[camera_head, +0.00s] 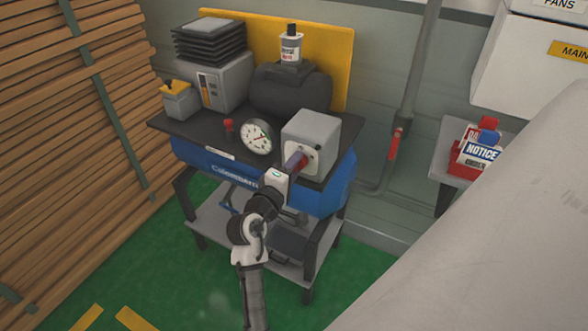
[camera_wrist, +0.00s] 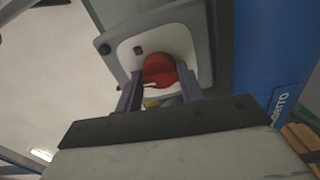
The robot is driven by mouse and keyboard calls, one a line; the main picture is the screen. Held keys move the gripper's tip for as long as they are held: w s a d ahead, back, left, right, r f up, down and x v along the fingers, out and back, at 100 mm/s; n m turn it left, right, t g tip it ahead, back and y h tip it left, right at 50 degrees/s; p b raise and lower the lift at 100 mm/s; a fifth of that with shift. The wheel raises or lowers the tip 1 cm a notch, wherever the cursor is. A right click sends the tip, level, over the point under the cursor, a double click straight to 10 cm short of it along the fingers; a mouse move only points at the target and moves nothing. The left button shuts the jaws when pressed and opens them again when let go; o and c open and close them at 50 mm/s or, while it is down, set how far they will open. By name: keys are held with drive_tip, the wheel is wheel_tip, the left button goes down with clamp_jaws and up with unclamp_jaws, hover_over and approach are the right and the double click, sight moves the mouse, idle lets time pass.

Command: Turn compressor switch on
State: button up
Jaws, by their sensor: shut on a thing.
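The compressor (camera_head: 262,185) is a blue tank under a dark top plate, standing on a dark-legged frame. A grey switch box (camera_head: 310,140) sits at its front right. The red rotary switch (camera_wrist: 160,71) is on the box's pale face plate in the wrist view; a bit of red also shows in the head view. My gripper (camera_head: 296,161) is at the front of the box. In the wrist view, my gripper's fingers (camera_wrist: 160,92) are shut on the red switch, one on each side. The fingers hide part of the knob and its lower markings.
A pressure gauge (camera_head: 257,136) and a small red knob (camera_head: 228,126) stand left of the box. Stacked timber (camera_head: 75,110) fills the left side. A red valve handle (camera_head: 395,143) is on a wall pipe. A large pale surface (camera_head: 490,240) takes up the right foreground.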

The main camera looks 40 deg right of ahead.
drive_tip(key=m+b, duration=0.9)
drive_tip(key=m, duration=0.1)
drive_tip(key=shift+f+m, duration=0.1)
drive_tip(key=shift+m, duration=0.3)
idle(0.3)
drive_tip(key=o, duration=1)
drive_tip(key=b+v, duration=0.3)
drive_tip(key=v, duration=1.1)
